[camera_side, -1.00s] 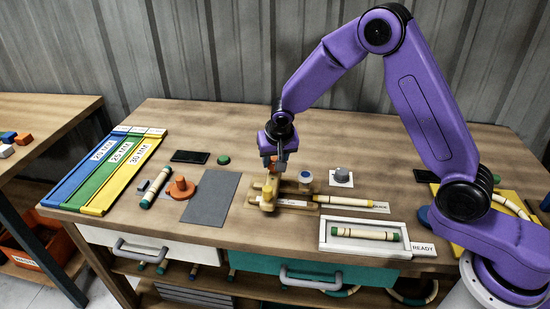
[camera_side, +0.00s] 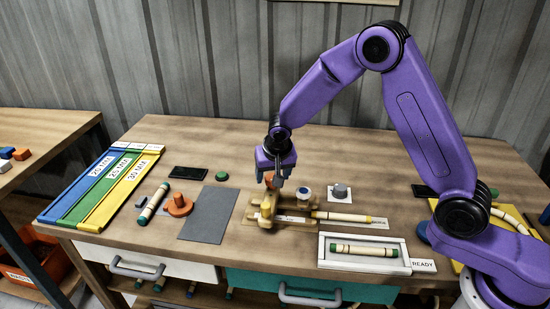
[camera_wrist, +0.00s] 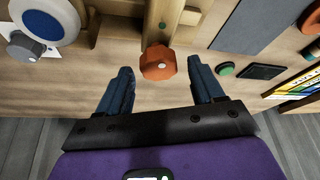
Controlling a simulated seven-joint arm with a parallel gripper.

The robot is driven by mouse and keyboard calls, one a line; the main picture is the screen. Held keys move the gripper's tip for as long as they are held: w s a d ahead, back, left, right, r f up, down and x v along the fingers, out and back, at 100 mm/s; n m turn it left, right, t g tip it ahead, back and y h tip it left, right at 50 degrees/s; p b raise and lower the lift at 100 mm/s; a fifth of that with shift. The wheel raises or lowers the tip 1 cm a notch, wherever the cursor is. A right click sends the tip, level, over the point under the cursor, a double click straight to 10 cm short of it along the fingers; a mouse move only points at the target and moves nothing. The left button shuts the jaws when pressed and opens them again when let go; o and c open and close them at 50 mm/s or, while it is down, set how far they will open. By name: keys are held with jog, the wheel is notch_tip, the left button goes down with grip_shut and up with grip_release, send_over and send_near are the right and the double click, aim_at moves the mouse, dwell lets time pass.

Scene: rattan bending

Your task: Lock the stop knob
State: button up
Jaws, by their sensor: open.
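The orange faceted stop knob (camera_wrist: 158,62) sits on a wooden bending fixture (camera_side: 300,222), seen in the wrist view from above. In the side view the knob (camera_side: 269,179) shows just under my gripper (camera_side: 275,182). In the wrist view the two dark blue fingers of my gripper (camera_wrist: 160,68) are spread wide, one on each side of the knob, with a gap on both sides. The fingers do not touch it. A rattan stick with a yellow end (camera_side: 345,217) lies along the fixture. How far the fingertips are above the knob is hard to tell.
A blue-topped round button (camera_side: 304,192) and a grey knob (camera_side: 340,191) stand close right of the fixture. A white tray (camera_side: 363,265) holds a rattan piece in front. A grey mat (camera_side: 208,215) and an orange peg base (camera_side: 179,205) lie left.

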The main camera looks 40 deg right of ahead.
jog(key=v, duration=1.7)
jog(key=shift+s+f, duration=0.1)
jog(key=shift+f, duration=0.05)
jog(key=s+d+f+n+g, duration=0.1)
jog(key=s+d+n, duration=0.2)
jog(key=s, duration=0.8)
jog(key=s+d+f+n+g+y, duration=0.1)
jog(key=s+d+f+n, duration=0.1)
jog(key=s+n, duration=0.6)
jog(key=s+d+f+n+g+y, duration=0.1)
jog(key=s+d+n, duration=0.3)
jog(key=s, duration=1)
jog(key=shift+d+f+n+g, duration=0.2)
jog(key=shift+f+n+g, duration=0.2)
jog(key=shift+n, duration=0.7)
